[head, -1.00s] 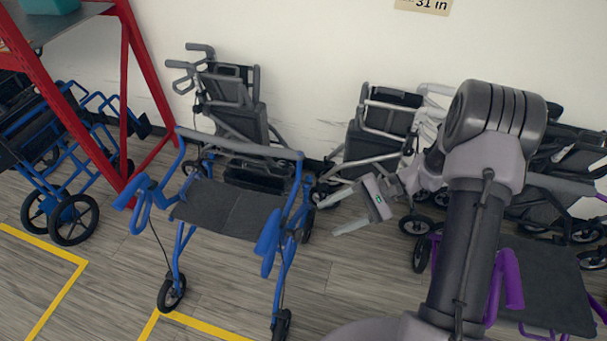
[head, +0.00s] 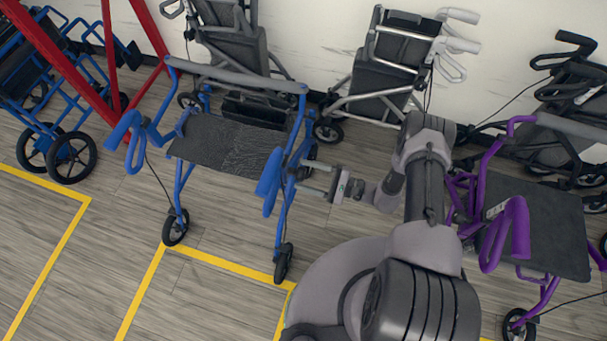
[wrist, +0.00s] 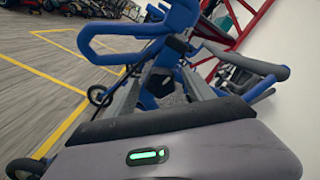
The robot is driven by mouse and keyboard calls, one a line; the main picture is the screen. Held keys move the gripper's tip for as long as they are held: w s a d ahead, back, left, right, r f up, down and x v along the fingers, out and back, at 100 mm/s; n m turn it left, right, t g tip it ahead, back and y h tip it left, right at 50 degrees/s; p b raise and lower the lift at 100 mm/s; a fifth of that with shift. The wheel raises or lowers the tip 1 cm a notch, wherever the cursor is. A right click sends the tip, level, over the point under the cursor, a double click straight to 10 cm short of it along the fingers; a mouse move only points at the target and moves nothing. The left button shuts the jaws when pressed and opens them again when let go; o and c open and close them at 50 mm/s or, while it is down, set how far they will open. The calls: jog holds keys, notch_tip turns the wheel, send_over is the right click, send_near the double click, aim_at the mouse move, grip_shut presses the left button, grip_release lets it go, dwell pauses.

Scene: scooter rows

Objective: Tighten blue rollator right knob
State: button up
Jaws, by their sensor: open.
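The blue rollator (head: 228,137) stands upright left of centre in the head view, with a dark seat, a grey back bar and blue handles. My gripper (head: 304,176) is open beside its frame on the picture's right side, its two fingers pointing left at the upright. In the wrist view the fingers reach away from me, with the rollator's blue frame (wrist: 170,50) beyond and between their tips (wrist: 163,82). A dark shape sits there on the frame, but I cannot tell if it is the knob. I cannot tell whether the fingers touch anything.
A purple rollator (head: 530,215) stands close to my arm on the right. Folded grey walkers (head: 385,75) line the wall behind. A red rack (head: 107,50) and another blue rollator (head: 60,110) are at left. The floor has yellow lines (head: 150,290) and is open in front.

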jog(key=shift+w+a, duration=0.15)
jog(key=shift+a, duration=0.35)
grip_shut()
